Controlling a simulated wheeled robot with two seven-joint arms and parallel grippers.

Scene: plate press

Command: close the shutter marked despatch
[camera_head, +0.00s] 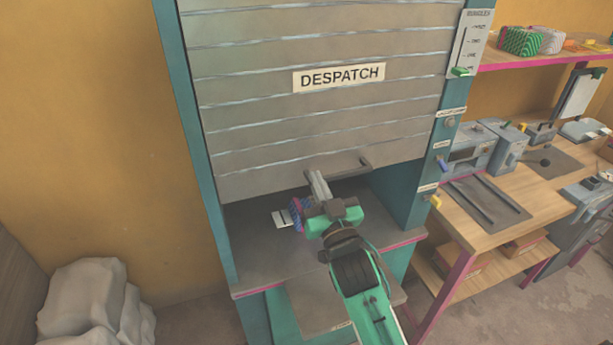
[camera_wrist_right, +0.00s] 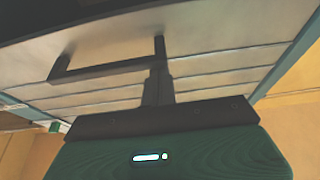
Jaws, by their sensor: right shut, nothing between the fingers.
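The grey slatted shutter (camera_head: 320,110) carries a DESPATCH label (camera_head: 339,77) and hangs partly down in a teal frame. A gap stays open between its bottom edge and the counter (camera_head: 255,270). A dark bar handle (camera_head: 345,170) is near its lower edge; it also shows in the right wrist view (camera_wrist_right: 105,68). My right gripper (camera_head: 318,180) is shut and empty, its fingertips at the left part of the handle in the head view. In the right wrist view the fingers (camera_wrist_right: 160,82) rise close to the handle's right end; I cannot tell whether they touch. My left gripper is not in view.
A striped item (camera_head: 299,212) and a white card (camera_head: 281,218) lie in the opening behind my right gripper. Coloured controls line the right post, including a green slider (camera_head: 460,71). A wooden bench (camera_head: 530,195) with machines stands right; pale sacks (camera_head: 90,305) lie left.

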